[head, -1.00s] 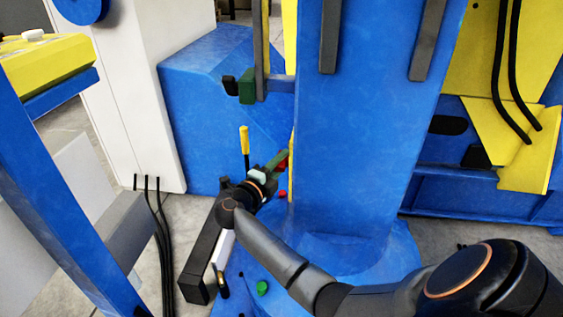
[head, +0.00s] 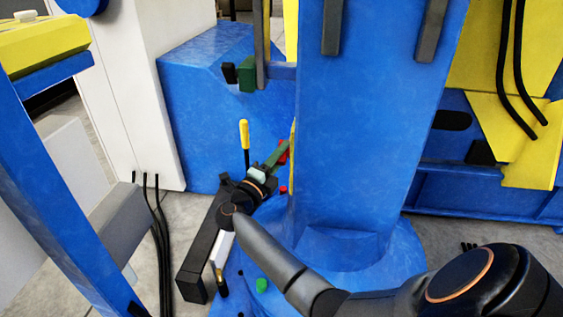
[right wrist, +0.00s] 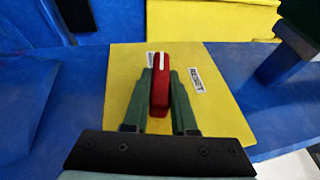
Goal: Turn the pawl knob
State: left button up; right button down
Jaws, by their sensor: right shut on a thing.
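The red pawl knob (right wrist: 160,92) has a white line along its top and sits on a yellow plate (right wrist: 220,118) in the right wrist view. My right gripper (right wrist: 159,88) is shut on it, one green finger on each side. The white line points nearly straight up in that view, leaning slightly right. In the head view my right gripper (head: 277,156) reaches to the blue column's left side, where only a bit of the red knob (head: 284,157) shows. My left gripper is not in view.
A big blue column (head: 370,130) stands right of my right gripper. A yellow-handled lever (head: 244,134) stands upright just left of it. A small red button (head: 284,190) and a green button (head: 262,285) are nearby. Black cables (head: 158,240) hang at the left.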

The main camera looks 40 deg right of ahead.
jog(key=shift+s+d+f+m+h+b, duration=0.15)
jog(key=shift+f+m+h+b, duration=0.35)
jog(key=shift+h+b, duration=0.4)
jog(key=shift+r, duration=0.15)
jog(key=shift+r+m+h+b, duration=0.15)
jog(key=shift+m+h+b, duration=0.15)
jog(key=shift+m+h, duration=0.3)
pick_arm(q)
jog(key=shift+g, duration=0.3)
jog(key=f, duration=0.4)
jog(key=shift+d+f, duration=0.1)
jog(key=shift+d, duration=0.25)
pick_arm(e)
jog(key=shift+m+g+h, duration=0.3)
jog(key=shift+m+h, duration=0.1)
jog(key=shift+h, duration=0.2)
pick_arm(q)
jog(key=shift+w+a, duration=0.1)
pick_arm(e)
jog(key=c, duration=0.7)
grip_release()
